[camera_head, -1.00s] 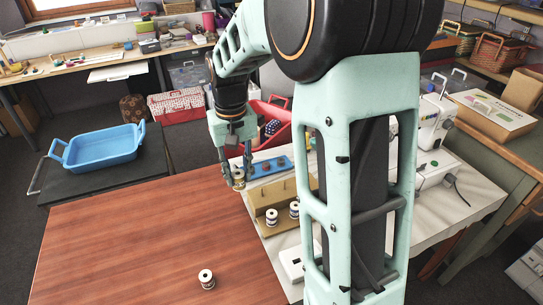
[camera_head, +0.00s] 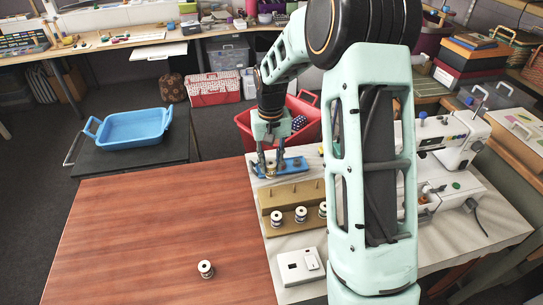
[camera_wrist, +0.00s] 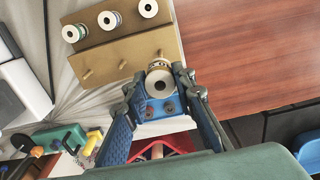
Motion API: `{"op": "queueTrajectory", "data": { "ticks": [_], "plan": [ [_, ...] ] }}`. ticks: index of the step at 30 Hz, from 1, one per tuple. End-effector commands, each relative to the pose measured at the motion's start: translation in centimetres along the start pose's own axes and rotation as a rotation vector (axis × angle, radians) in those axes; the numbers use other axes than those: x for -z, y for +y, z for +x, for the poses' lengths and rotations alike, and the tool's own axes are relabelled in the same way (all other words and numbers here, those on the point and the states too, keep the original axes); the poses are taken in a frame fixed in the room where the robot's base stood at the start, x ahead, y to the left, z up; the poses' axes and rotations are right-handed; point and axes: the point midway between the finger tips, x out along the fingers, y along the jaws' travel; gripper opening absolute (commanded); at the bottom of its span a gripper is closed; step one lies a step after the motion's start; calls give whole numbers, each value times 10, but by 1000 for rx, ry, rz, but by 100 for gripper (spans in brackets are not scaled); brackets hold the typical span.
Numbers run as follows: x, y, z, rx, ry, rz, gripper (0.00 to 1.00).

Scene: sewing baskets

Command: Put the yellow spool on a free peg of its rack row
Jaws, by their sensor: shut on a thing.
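My gripper (camera_head: 270,172) is shut on a spool with pale ends and a tan-yellow band, the yellow spool (camera_wrist: 158,82). It holds the spool above the blue base (camera_head: 294,166), behind the tan stepped rack (camera_head: 288,191). The rack also shows in the wrist view (camera_wrist: 135,50). Its front row carries a spool at left (camera_head: 277,218), middle (camera_head: 301,213) and right (camera_head: 323,208). Its back row shows bare pegs (camera_wrist: 122,64). In the wrist view the spool is near the peg at the row's right end (camera_wrist: 158,52), apparently not on it.
A loose white-ended spool (camera_head: 205,269) stands on the brown table (camera_head: 150,225). A white box (camera_head: 300,267) lies in front of the rack. A sewing machine (camera_head: 450,145) is at right, a red basket (camera_head: 300,112) behind, a blue tub (camera_head: 130,131) at left.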

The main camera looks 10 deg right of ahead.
Motion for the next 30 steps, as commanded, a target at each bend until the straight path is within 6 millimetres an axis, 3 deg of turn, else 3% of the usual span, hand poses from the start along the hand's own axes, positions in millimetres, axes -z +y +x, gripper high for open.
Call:
{"op": "queueTrajectory", "data": {
  "ticks": [11, 24, 30],
  "plan": [
    [3, 0, 20, 0, 0, 0, 0],
    [3, 0, 61, 0, 0, 0, 0],
    [3, 0, 68, 0, 1, 0, 0]
  ]
}}
